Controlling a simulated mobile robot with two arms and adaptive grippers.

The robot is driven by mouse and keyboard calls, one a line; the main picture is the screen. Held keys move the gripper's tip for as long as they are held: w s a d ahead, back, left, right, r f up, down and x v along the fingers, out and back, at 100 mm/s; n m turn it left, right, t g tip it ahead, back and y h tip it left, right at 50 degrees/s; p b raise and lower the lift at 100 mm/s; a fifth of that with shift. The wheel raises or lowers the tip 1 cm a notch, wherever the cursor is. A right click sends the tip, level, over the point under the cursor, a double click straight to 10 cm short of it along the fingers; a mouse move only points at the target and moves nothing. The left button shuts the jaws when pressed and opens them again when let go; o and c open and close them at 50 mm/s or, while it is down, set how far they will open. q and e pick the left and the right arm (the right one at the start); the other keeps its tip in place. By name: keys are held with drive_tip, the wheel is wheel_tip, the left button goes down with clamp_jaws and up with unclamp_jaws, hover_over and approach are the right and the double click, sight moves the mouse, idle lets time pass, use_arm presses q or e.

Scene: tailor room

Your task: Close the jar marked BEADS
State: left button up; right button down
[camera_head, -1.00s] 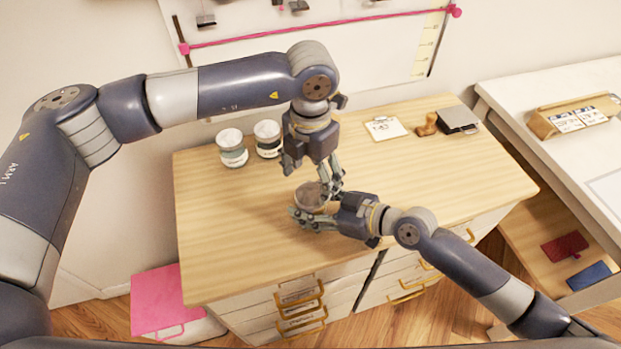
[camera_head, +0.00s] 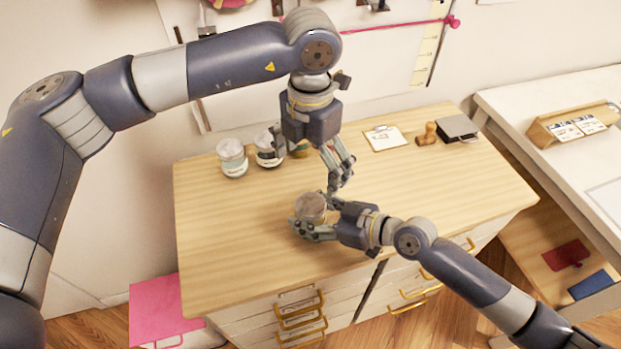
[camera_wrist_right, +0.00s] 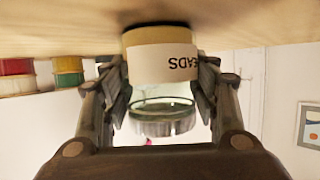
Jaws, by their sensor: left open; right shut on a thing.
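The jar marked BEADS (camera_head: 310,205) stands upright on the wooden counter, with tan contents low down and a round greyish top. In the right wrist view, which is upside down, its white label (camera_wrist_right: 165,63) shows part of the word. A clear glass piece with a greenish rim (camera_wrist_right: 165,120) is at its top; I cannot tell how firmly it sits. My right gripper (camera_head: 315,220) is shut around the jar's sides. My left gripper (camera_head: 306,170) is open and empty, above and behind the jar, its fingers spread wide and apart from it.
Two labelled jars (camera_head: 232,158) (camera_head: 267,149) stand at the counter's back left; another jar is partly hidden behind my left gripper. A clipboard (camera_head: 385,138), wooden stamp (camera_head: 427,134) and dark box (camera_head: 457,128) lie back right. The counter (camera_head: 235,240) is clear left and right.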

use_arm(q)
wheel_tip(320, 180, up, 6)
drive_tip(key=shift+f, duration=0.1)
use_arm(e)
drive_tip(key=c, duration=0.5)
unclamp_jaws()
drive_tip(key=v, duration=1.2)
drive_tip(key=shift+d, duration=0.1)
